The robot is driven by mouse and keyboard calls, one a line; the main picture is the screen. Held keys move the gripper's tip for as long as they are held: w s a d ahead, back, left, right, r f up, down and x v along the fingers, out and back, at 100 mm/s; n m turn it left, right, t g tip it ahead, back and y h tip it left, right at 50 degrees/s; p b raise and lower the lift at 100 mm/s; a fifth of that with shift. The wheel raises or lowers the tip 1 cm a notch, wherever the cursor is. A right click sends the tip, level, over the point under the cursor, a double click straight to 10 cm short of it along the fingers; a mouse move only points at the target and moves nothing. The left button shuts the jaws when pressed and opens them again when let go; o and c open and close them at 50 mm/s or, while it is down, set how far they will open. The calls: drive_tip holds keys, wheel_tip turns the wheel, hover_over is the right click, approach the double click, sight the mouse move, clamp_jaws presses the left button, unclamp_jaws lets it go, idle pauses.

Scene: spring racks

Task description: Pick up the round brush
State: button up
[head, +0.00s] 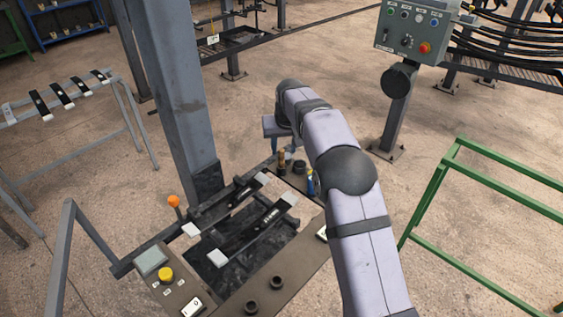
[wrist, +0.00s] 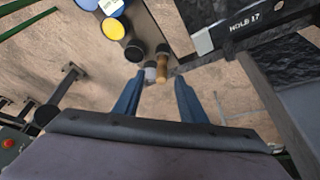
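What looks like the round brush (wrist: 162,66), with a wooden tan body and a dark end, shows at the middle of the wrist view. In the head view it is a small brown upright thing (head: 282,161) at the far end of the bench. My gripper (wrist: 159,82) is open, with its two blue fingers on either side of the line to the brush. The brush appears beyond the fingertips, and nothing is seen held. A small grey piece (wrist: 150,71) is right beside the brush.
A yellow-topped can (wrist: 113,28) and a black cylinder (wrist: 133,50) stand close by on the left. A blue bottle (head: 311,181) is near them on the bench. A rack bar marked HOLE 17 (wrist: 245,27) is at right. A grey post (head: 177,100) rises left of the bench.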

sight(282, 153)
drive_tip(key=shift+w+a, duration=0.1)
drive_tip(key=shift+w, duration=0.05)
drive_tip(key=shift+p+x, duration=0.5)
drive_tip(key=shift+x, duration=0.6)
drive_tip(key=shift+p+x, duration=1.55)
drive_tip(key=shift+x, duration=1)
drive_tip(key=shift+a, duration=0.15)
drive_tip(key=shift+c, duration=0.4)
clamp_jaws()
